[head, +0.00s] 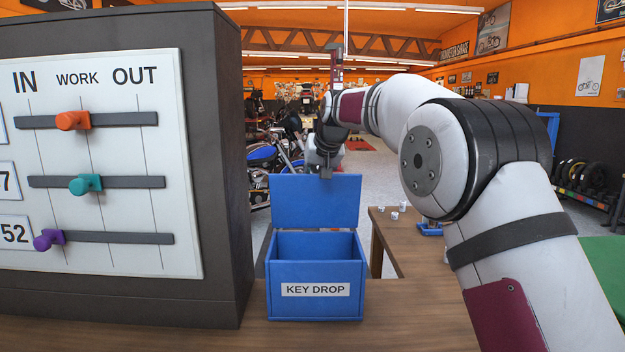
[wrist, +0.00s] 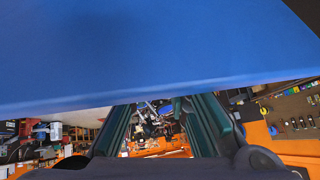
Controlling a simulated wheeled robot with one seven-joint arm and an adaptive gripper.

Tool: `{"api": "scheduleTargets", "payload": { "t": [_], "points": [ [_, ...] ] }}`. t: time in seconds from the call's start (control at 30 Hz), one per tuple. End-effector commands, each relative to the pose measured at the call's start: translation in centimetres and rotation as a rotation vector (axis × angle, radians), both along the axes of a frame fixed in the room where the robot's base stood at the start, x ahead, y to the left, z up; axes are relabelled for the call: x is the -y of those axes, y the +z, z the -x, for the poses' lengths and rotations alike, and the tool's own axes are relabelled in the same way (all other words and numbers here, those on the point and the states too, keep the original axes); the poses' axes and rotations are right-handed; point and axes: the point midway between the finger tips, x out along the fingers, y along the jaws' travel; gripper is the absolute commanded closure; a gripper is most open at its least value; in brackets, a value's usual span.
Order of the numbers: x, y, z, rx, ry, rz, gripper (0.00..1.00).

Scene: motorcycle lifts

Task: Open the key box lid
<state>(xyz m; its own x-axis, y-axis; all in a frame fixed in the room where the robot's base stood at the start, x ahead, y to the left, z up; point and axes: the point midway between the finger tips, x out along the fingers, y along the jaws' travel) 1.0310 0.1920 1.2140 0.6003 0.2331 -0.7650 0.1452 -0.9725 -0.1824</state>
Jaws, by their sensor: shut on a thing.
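The blue key box (head: 315,291), labelled KEY DROP, stands on the wooden counter. Its lid (head: 315,201) is raised and stands roughly upright at the back, and the box's opening shows. My gripper (head: 325,172) is at the lid's top edge, behind it, shut on the lid; its fingertips are mostly hidden in the head view. In the wrist view the lid's blue face (wrist: 150,50) fills the upper half, and the two dark green fingers (wrist: 160,105) reach up to its edge. The box's inner floor is hidden.
A dark cabinet (head: 228,180) with a white IN/WORK/OUT slider board (head: 110,215) stands close on the left. A lower wooden table (head: 405,240) with small white items is on the right. Motorcycles (head: 270,155) stand behind.

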Motion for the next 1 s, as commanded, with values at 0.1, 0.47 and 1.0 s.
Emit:
{"api": "scheduleTargets", "payload": {
  "t": [0.1,0.47,1.0],
  "points": [
    [1.28,-1.73,-0.08,-0.031,-0.012,0.022,1.00],
    [1.32,-1.73,-0.09,-0.030,-0.013,0.023,1.00],
    [1.03,-1.48,-0.07,-0.026,-0.010,0.018,0.56]
  ]
}}
